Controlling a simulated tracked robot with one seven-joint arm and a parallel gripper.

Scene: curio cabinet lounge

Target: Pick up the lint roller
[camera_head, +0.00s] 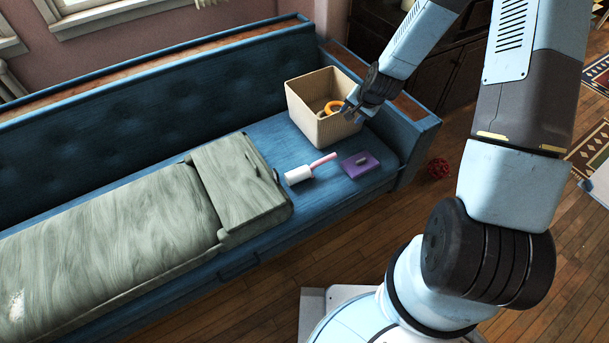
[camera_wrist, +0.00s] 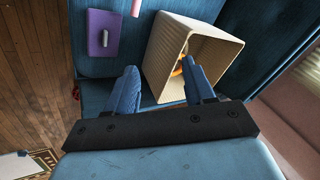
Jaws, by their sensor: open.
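The lint roller (camera_head: 311,169) lies on the blue sofa seat, with its white roll to the left and its pink handle to the right. In the wrist view only the pink handle end (camera_wrist: 135,9) shows at the top edge; the rest is out of frame. My gripper (camera_head: 350,112) is over the front right of the beige bin, above and to the right of the lint roller and apart from it. In the wrist view my gripper (camera_wrist: 158,82) has its two fingers spread, with nothing between them but the bin's side behind.
The beige bin (camera_head: 307,110) stands on the seat and holds an orange ring (camera_head: 334,107). A purple box (camera_head: 361,165) with a small grey item on it lies right of the lint roller. A grey-green folded mattress (camera_head: 120,240) covers the left seat. The sofa's right arm (camera_head: 407,130) is close.

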